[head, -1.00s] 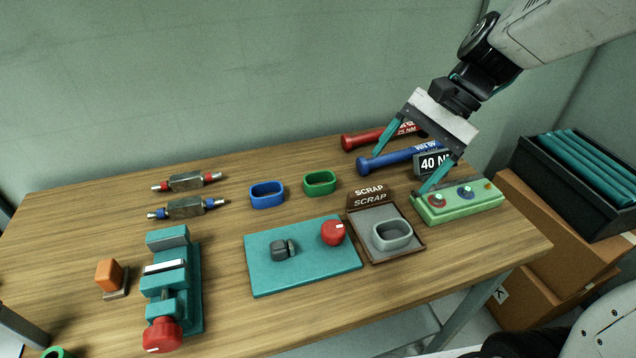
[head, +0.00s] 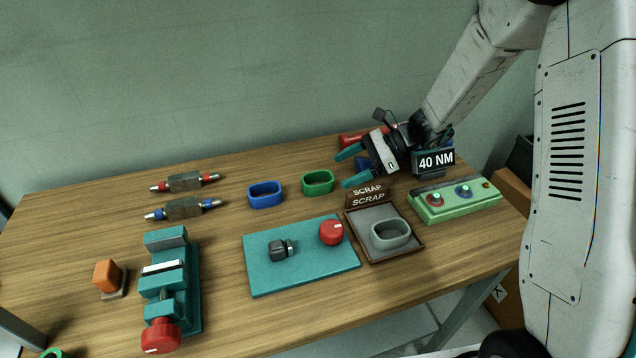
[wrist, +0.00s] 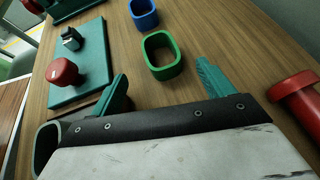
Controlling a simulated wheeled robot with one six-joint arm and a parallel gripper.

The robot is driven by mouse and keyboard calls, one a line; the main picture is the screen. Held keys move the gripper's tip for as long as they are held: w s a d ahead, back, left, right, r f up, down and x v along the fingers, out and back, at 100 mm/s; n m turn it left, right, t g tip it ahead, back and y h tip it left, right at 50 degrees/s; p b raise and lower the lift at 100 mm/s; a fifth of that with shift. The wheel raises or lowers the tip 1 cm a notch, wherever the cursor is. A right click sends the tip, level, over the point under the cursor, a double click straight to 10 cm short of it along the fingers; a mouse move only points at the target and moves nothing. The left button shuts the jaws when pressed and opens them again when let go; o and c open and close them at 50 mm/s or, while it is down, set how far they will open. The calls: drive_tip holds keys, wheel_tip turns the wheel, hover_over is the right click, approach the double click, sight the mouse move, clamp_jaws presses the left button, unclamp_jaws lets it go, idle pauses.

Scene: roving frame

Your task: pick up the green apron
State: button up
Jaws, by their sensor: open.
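I see no cloth apron. A small green open ring (head: 318,190) stands on the wooden table, right of a blue ring (head: 266,201) of the same shape. In the wrist view the green ring (wrist: 167,73) lies ahead, between the directions of the two teal fingers. My gripper (head: 353,167) is open and empty, to the right of the green ring and apart from it, its fingers pointing left towards it. Another green piece (head: 54,353) shows only in part at the bottom left edge.
The scrap tray (head: 350,226), holding a grey ring (head: 390,235), is in front of the green ring. A teal mat (head: 300,282) with a red knob (head: 331,232) lies beside it. A red tool (wrist: 296,92) is close at right. Bare table lies behind the rings.

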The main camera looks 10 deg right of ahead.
sight(323, 175)
drive_tip(key=x, duration=0.6)
drive_tip(key=shift+w+a+r, duration=0.1)
drive_tip(key=shift+a+r, duration=0.2)
drive_tip(key=shift+a, duration=0.15)
drive_tip(key=c, duration=1.1)
